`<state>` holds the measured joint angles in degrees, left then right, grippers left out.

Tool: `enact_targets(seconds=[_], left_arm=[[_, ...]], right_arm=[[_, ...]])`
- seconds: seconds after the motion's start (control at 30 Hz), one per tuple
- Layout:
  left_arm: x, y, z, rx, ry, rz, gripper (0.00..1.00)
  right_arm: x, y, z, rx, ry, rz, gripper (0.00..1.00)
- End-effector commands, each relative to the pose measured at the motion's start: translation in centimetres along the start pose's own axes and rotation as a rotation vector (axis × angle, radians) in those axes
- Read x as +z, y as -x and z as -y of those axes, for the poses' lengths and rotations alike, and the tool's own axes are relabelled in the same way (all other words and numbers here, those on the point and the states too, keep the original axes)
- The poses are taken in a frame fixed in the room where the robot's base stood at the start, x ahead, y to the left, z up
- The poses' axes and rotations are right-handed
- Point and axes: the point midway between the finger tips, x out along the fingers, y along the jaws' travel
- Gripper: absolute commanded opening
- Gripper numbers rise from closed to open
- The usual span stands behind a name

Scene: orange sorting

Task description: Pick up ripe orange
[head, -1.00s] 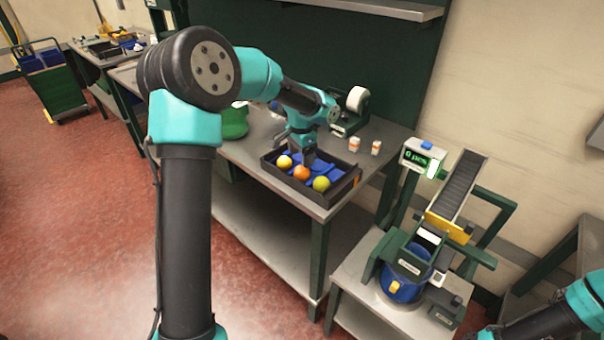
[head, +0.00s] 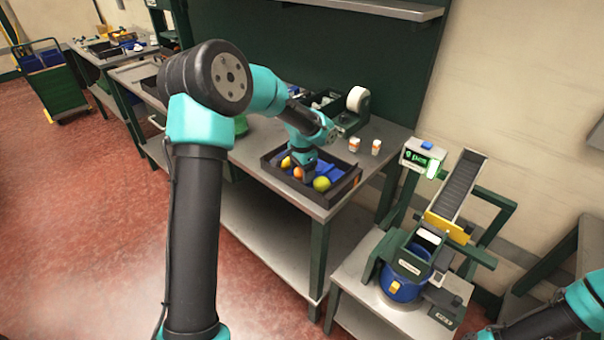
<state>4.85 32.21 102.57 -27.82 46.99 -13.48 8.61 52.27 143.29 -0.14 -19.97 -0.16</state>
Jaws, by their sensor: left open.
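A ripe orange (head: 298,173) lies in a dark tray (head: 332,203) with a blue lining on the workbench. A yellow fruit (head: 286,162) lies to its left and a yellow-green fruit (head: 321,184) to its right. My left gripper (head: 308,178) points down into the tray, right at the orange, and partly covers it. It is open; whether its fingers touch the orange cannot be made out. Of my right arm only a part shows at the lower right edge; its gripper is out of view.
Two small white-and-orange bottles (head: 354,144) and a white roll on a dispenser (head: 357,99) stand behind the tray. A machine with a green display (head: 424,160), a ramp (head: 461,184) and a blue bucket (head: 401,287) stands on a lower table at right. A green container is partly hidden behind my left arm.

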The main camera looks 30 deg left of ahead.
Motion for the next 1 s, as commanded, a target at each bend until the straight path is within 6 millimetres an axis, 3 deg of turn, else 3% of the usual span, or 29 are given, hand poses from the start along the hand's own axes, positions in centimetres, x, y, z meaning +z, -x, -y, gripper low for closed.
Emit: enact_targets(seconds=[0.47,0.87,1.0], left_arm=[[0.00,-0.12,0.02,0.000,0.000,0.000,0.71],[0.00,-0.11,0.02,0.000,0.000,0.000,0.34],[0.00,-0.09,0.02,-0.001,0.000,0.000,0.33]], right_arm=[[0.00,0.00,0.00,0.000,0.000,0.000,0.00],[0.00,0.00,0.00,0.000,0.000,0.000,0.00],[0.00,0.00,0.00,0.000,0.000,0.000,0.00]])
